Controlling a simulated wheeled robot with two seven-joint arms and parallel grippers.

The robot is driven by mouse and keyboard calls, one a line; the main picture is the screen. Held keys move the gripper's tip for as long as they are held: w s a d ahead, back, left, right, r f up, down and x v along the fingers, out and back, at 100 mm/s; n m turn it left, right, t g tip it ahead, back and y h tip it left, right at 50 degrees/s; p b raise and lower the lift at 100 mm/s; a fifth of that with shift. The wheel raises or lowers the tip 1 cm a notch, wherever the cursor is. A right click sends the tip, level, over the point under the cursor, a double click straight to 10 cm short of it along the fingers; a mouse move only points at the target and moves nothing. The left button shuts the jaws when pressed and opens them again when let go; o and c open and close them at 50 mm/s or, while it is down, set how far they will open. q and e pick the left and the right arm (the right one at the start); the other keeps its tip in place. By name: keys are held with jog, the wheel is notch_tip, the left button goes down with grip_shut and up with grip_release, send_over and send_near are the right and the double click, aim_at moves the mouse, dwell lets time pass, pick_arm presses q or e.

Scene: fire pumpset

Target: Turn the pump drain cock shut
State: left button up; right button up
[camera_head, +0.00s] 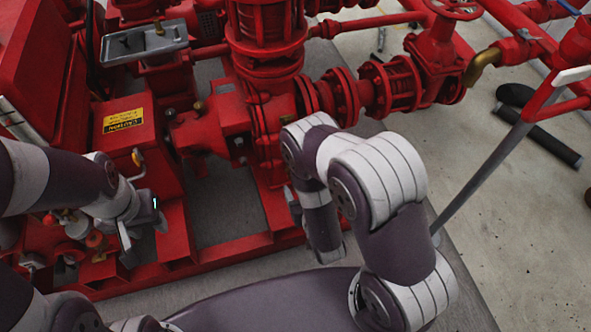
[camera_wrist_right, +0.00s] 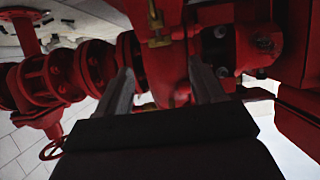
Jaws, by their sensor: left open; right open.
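In the right wrist view, a small brass fitting (camera_wrist_right: 156,25) sits on the red pump casing (camera_wrist_right: 165,70), above and between my right gripper's fingers as pictured. It may be the drain cock; its handle position is unclear. My right gripper (camera_wrist_right: 162,88) is open, its two grey fingers pointing at the casing with nothing clearly held. In the head view my right arm hides that side of the pump (camera_head: 258,125).
A red box with a yellow caution label (camera_head: 123,120) stands left of the pump. A flanged red pipe with a valve (camera_head: 400,80) runs to the right. The red base frame (camera_head: 225,248) lies below. Pale floor (camera_head: 480,190) is partly open at the right, with a black cylinder (camera_head: 548,138).

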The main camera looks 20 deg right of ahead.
jog(key=p+v, duration=0.1)
jog(key=v, duration=0.3)
jog(key=shift+s+r, duration=0.1)
jog(key=shift+s, duration=0.2)
